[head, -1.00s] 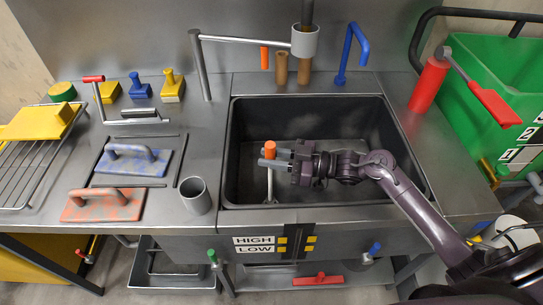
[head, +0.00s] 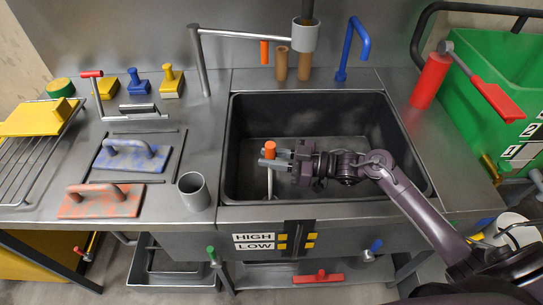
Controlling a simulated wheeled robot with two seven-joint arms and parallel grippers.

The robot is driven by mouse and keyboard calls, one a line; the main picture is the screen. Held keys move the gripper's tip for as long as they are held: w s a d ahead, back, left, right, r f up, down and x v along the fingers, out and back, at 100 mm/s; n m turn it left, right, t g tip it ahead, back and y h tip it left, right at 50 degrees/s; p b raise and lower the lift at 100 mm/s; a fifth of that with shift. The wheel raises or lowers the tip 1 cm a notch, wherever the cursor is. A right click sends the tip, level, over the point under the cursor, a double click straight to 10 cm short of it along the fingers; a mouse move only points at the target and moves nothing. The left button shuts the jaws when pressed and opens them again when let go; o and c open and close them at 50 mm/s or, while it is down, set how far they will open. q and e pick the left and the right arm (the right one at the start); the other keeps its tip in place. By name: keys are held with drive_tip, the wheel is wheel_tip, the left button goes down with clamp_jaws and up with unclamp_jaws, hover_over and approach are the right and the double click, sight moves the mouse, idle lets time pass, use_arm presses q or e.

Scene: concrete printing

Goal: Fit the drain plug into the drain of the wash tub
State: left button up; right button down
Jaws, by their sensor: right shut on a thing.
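The wash tub (head: 232,160) is a dark rectangular basin set into the steel counter. My right gripper (head: 272,158) reaches over the tub from the right and is shut on the drain plug (head: 270,149), which has an orange top and a thin pale stem. The plug is held upright over the left part of the tub. Its lower end is in the tub near the front wall; I cannot tell whether it touches anything. The drain is not distinguishable in the dark floor. My left gripper is out of view.
A grey cup (head: 193,191) stands left of the tub's front corner. A blue float (head: 131,158) and an orange float (head: 100,201) lie further left. A faucet (head: 304,35) and a blue lever (head: 354,45) stand behind the tub. A red-handled tool (head: 430,82) stands at right.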

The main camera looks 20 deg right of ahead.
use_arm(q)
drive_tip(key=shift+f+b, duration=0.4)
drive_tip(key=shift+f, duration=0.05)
use_arm(e)
drive_tip(key=shift+f, duration=0.6)
drive_tip(key=c, duration=1.2)
unclamp_jaws()
drive_tip(key=shift+c, duration=0.2)
drive_tip(key=shift+o, duration=0.5)
drive_tip(key=shift+f, duration=0.1)
drive_tip(key=shift+f, duration=0.1)
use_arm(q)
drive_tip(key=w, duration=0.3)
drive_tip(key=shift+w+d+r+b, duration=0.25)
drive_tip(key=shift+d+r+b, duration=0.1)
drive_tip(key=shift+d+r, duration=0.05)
use_arm(e)
drive_tip(key=v, duration=0.8)
